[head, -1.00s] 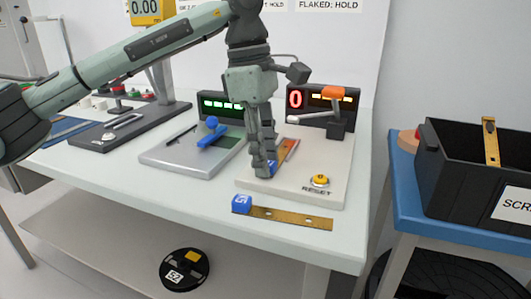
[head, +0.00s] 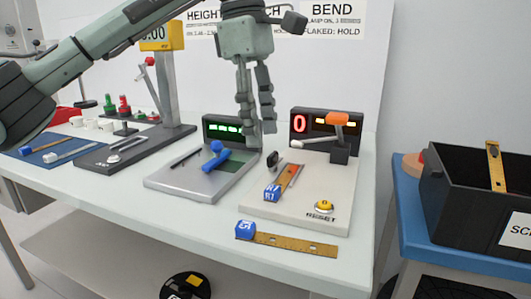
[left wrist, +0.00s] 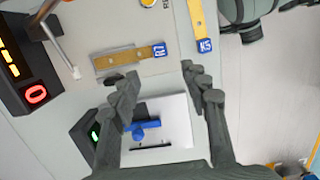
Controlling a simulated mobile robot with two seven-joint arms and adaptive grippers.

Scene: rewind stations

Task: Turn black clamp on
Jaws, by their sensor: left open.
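The black clamp (head: 272,160) is a small dark knob on the white bend station (head: 335,185), beside a brass strip (head: 290,178) with a blue R7 tag (head: 271,193). The strip lies on the station. In the left wrist view the clamp (left wrist: 113,77) shows next to the strip (left wrist: 125,58), partly near a finger. My left gripper (head: 260,132) is open and empty, pointing down above and just behind the clamp, apart from it. Its two dark fingers (left wrist: 160,75) are spread in the left wrist view.
A display (head: 327,124) reads 0. A brass strip tagged K5 (head: 290,242) lies at the table front. A grey station with a blue handle (head: 215,160) stands left.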

